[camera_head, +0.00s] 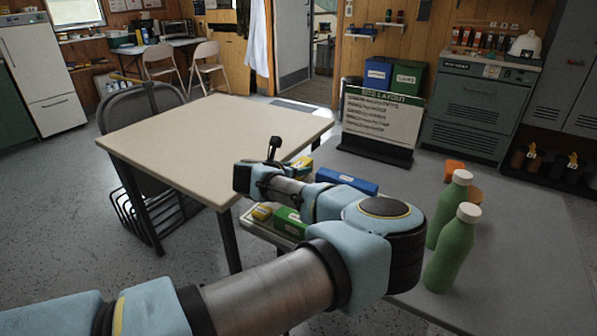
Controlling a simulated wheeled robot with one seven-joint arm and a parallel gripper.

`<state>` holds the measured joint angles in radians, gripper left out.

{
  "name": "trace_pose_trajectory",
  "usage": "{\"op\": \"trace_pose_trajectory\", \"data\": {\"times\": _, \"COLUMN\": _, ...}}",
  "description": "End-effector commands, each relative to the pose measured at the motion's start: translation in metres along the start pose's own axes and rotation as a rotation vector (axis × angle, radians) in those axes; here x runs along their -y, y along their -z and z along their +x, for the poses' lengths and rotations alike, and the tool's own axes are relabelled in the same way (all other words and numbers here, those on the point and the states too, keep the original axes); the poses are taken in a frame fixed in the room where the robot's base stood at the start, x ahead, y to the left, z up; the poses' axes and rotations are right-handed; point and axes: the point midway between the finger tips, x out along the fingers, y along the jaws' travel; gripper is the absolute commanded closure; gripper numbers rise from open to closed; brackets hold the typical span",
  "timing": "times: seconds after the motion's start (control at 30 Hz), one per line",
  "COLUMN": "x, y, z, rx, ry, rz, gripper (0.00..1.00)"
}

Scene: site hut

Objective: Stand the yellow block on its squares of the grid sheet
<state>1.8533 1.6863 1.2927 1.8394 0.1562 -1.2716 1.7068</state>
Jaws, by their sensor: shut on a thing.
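My gripper (250,181) is at the left end of my arm, above the near edge of the grey table, beside the beige table. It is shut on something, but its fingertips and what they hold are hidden. A yellow block-like thing (302,165) shows just behind my forearm. Another small yellow thing (262,212) shows below my gripper, left of a green block (290,222). I cannot tell which of the two is the task's block. A blue block (347,181) lies behind my arm. I cannot make out the grid sheet; my arm covers much of this area.
Two green bottles with white caps (449,252) (455,204) stand right of my elbow, with orange things (454,171) behind. A site layout board (382,118) stands at the grey table's (535,265) far edge. The beige table (205,140) is bare.

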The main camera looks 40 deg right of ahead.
Motion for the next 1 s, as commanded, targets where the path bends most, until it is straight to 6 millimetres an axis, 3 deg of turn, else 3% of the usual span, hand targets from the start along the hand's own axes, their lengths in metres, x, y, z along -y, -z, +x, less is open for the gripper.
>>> {"op": "trace_pose_trajectory", "data": {"times": 0.1, "x": 0.0, "y": 0.012, "z": 0.005, "rx": 0.0, "ry": 0.001, "rz": 0.0, "gripper": 1.0}}
{"op": "trace_pose_trajectory", "data": {"times": 0.47, "x": 0.0, "y": 0.017, "z": 0.007, "rx": 0.001, "ry": 0.0, "rz": -0.001, "gripper": 1.0}}
{"op": "trace_pose_trajectory", "data": {"times": 0.5, "x": 0.0, "y": 0.016, "z": 0.007, "rx": 0.001, "ry": 0.0, "rz": -0.001, "gripper": 0.46}}
{"op": "trace_pose_trajectory", "data": {"times": 0.73, "x": 0.0, "y": 0.016, "z": 0.007, "rx": 0.0, "ry": 0.0, "rz": 0.0, "gripper": 0.2}}
{"op": "trace_pose_trajectory", "data": {"times": 1.0, "x": 0.0, "y": 0.014, "z": 0.006, "rx": 0.001, "ry": 0.0, "rz": 0.0, "gripper": 0.2}}
